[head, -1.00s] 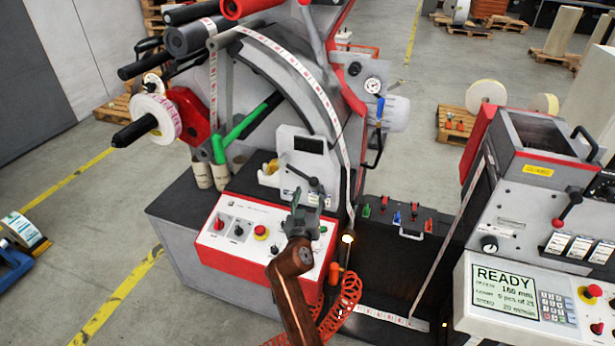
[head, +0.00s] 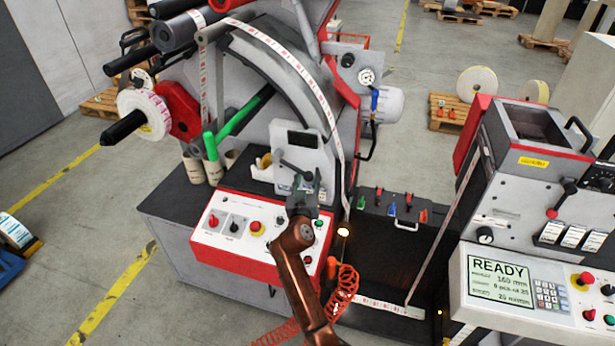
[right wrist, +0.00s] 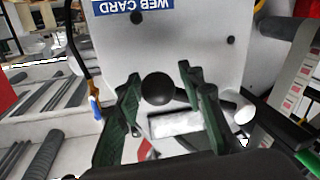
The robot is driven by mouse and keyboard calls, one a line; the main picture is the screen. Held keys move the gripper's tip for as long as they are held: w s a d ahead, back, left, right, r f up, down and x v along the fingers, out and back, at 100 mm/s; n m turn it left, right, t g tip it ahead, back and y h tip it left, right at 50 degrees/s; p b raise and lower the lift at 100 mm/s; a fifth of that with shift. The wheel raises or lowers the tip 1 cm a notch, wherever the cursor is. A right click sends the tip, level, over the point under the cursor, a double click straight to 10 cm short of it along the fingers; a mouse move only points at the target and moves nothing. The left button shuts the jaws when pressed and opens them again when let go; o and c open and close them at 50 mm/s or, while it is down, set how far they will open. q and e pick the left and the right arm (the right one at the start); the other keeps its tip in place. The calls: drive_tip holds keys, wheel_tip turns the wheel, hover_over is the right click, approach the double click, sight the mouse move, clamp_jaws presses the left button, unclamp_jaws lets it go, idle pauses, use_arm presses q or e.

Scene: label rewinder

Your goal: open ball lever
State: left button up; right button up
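A dark lever with a black ball knob (head: 308,176) is mounted on the light grey block of the left machine, above its red-edged control panel. In the right wrist view the black ball (right wrist: 158,89) sits in front of the white plate, between the two fingers. My right gripper (head: 304,192) is just below and in front of the lever in the head view. Its green-looking fingers (right wrist: 160,105) are open, spread on either side of the ball. I cannot tell whether either finger touches it. The fingers partly hide the lever's lower part. My left gripper is not in view.
The control panel (head: 262,238) with buttons lies under my right arm. A coiled red hose (head: 343,290) hangs beside it. The right machine has a red-ball lever (head: 552,213) and a READY screen (head: 500,280).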

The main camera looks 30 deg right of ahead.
drive_tip(key=c, duration=0.3)
clamp_jaws()
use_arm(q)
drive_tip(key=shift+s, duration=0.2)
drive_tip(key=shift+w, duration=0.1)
use_arm(e)
drive_tip(key=shift+r, duration=0.1)
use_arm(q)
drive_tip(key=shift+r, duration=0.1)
